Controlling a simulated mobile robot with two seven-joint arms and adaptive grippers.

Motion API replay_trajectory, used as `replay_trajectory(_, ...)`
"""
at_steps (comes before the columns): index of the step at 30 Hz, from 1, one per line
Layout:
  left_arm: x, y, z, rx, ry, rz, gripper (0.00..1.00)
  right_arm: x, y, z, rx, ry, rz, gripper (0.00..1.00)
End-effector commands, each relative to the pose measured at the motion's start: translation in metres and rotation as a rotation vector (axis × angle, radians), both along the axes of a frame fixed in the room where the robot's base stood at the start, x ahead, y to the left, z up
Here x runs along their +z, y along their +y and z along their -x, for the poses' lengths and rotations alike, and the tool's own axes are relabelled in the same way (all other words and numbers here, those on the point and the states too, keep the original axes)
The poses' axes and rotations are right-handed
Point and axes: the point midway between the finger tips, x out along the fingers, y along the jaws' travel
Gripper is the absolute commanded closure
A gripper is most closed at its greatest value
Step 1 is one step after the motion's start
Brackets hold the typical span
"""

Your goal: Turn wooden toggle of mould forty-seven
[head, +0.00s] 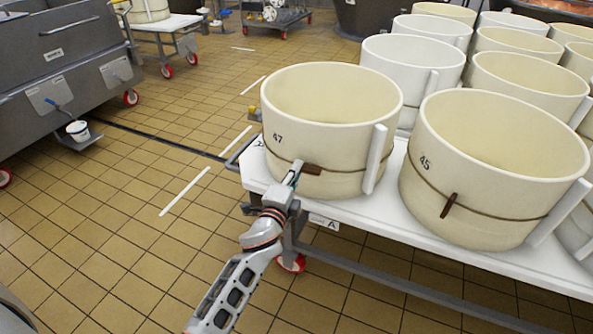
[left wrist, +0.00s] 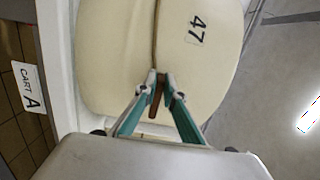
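Mould forty-seven (head: 330,140) is a cream round tub marked 47 at the near left corner of the white cart top; it also fills the middle of the left wrist view (left wrist: 110,50). A cord rings it, with a brown wooden toggle (head: 311,169) lying nearly level along the cord. My left gripper (head: 295,172) is at the toggle's left end. In the left wrist view my left gripper (left wrist: 159,76) has its two fingertips close together, one on each side of the toggle (left wrist: 153,108), seemingly pinching it. The fingers partly cover the toggle. My right gripper is not in view.
Mould forty-five (head: 480,180) stands close on the right, its own toggle (head: 449,205) steeply tilted. Several more moulds stand behind on the cart (head: 400,225). A grey steel vat (head: 60,65) is at the left. Tiled floor between is open.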

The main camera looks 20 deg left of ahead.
Motion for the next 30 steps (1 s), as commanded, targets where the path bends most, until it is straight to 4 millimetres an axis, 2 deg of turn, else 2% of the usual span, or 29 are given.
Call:
replay_trajectory(2, -0.001, -0.001, 0.000, -0.001, 0.002, 0.001, 0.74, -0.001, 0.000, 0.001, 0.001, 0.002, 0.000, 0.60)
replay_trajectory(11, 0.000, 0.000, 0.000, -0.001, 0.001, 0.000, 0.74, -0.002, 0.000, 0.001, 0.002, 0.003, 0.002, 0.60)
replay_trajectory(16, -0.001, -0.001, 0.010, -0.001, 0.002, -0.001, 0.74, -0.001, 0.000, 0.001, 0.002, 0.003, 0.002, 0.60)
replay_trajectory(30, -0.002, -0.007, 0.096, 0.000, 0.003, 0.002, 0.74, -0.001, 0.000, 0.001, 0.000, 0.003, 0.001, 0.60)
